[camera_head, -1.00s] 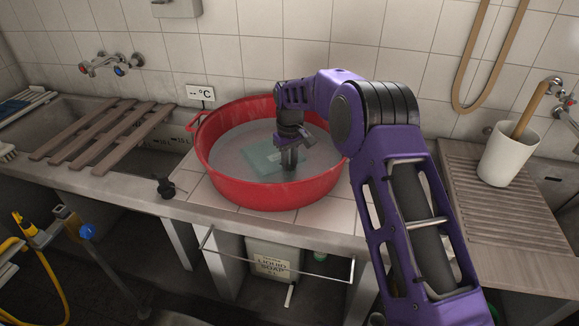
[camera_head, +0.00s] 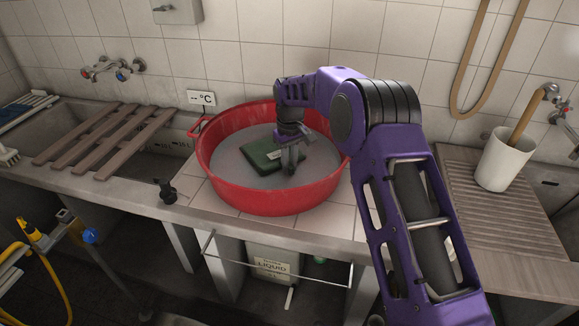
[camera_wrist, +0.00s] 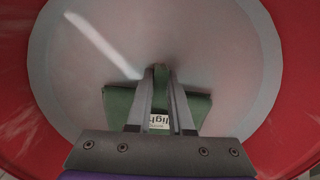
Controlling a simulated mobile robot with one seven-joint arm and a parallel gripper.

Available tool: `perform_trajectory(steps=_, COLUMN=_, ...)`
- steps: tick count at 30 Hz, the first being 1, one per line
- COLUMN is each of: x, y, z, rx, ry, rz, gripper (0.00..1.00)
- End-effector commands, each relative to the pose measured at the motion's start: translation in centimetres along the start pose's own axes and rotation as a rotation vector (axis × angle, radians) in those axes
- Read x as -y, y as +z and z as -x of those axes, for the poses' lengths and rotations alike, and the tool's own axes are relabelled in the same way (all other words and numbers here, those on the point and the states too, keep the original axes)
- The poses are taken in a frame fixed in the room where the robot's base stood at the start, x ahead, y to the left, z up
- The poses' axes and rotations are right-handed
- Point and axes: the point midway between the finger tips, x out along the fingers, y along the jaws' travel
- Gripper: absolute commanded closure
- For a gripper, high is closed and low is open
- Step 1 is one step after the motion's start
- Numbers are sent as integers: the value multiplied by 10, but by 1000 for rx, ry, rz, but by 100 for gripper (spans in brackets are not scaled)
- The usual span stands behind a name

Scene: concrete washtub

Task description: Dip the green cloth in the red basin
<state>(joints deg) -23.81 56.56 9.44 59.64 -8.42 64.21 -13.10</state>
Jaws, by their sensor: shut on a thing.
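The red basin (camera_head: 270,203) stands on the tiled counter and holds greyish, cloudy water. The folded green cloth (camera_head: 262,156) is inside the basin, dark green, with a small white label. My gripper (camera_head: 289,165) reaches down into the basin and is shut on the cloth. In the wrist view, the fingers (camera_wrist: 160,100) pinch a ridge of the cloth (camera_wrist: 119,103), with the label between them. The basin's red wall (camera_wrist: 22,110) surrounds the water there. Whether the cloth's underside touches the water cannot be told.
A wooden slatted rack (camera_head: 105,140) lies over the sink at left. A black knob-like object (camera_head: 167,191) sits near the front edge.

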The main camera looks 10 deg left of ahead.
Motion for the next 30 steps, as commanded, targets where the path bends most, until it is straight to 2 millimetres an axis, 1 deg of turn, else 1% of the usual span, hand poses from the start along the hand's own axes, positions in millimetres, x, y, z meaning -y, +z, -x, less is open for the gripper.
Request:
perform_trajectory(steps=1, x=0, y=0, z=10, rx=-2, ry=0, rz=0, gripper=100)
perform_trajectory(steps=30, x=0, y=-1, z=107, rx=-1, ry=0, rz=0, gripper=100)
